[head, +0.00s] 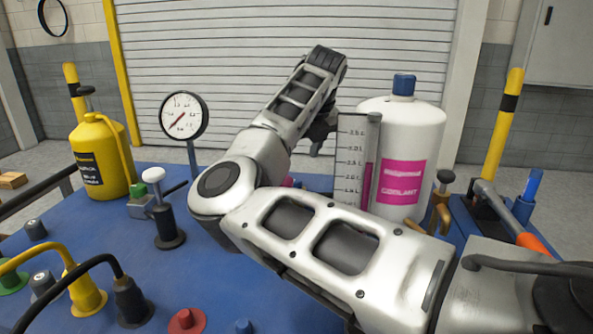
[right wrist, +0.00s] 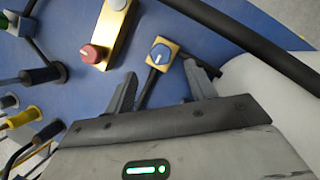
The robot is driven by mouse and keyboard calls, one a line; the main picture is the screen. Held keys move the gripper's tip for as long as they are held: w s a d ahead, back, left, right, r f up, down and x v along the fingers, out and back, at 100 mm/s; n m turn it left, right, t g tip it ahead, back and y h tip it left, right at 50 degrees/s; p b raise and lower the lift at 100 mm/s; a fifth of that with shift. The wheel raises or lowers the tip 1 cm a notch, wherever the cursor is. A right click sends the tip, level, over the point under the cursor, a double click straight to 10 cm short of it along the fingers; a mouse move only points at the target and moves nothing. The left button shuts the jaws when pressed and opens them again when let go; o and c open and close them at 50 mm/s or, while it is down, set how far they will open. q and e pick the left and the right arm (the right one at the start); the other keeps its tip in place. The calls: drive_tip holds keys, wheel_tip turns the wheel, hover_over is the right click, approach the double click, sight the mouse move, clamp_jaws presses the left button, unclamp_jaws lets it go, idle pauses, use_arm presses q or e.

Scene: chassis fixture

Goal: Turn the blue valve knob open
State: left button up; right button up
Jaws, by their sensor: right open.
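The blue valve knob (right wrist: 160,53) is round with a white pointer line and sits on a square brass plate in the right wrist view. My right gripper (right wrist: 160,72) is open, with one finger on each side of the knob's line and nothing between them. The fingertips look close to the knob, but I cannot tell any contact. In the head view my right gripper (head: 317,143) is a small dark shape, partly hidden behind the measuring scale. The blue valve knob is hidden there behind my right arm and the scale. My left gripper is out of view.
A red knob (right wrist: 90,53) on a brass block sits left of the blue one. A dark hose (right wrist: 240,36) runs past on the right. The white coolant bottle (head: 412,130), the scale (head: 350,150) and a dial gauge (head: 184,115) stand around my arm on the blue bench.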

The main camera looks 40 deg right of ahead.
drive_tip(key=v, duration=0.8)
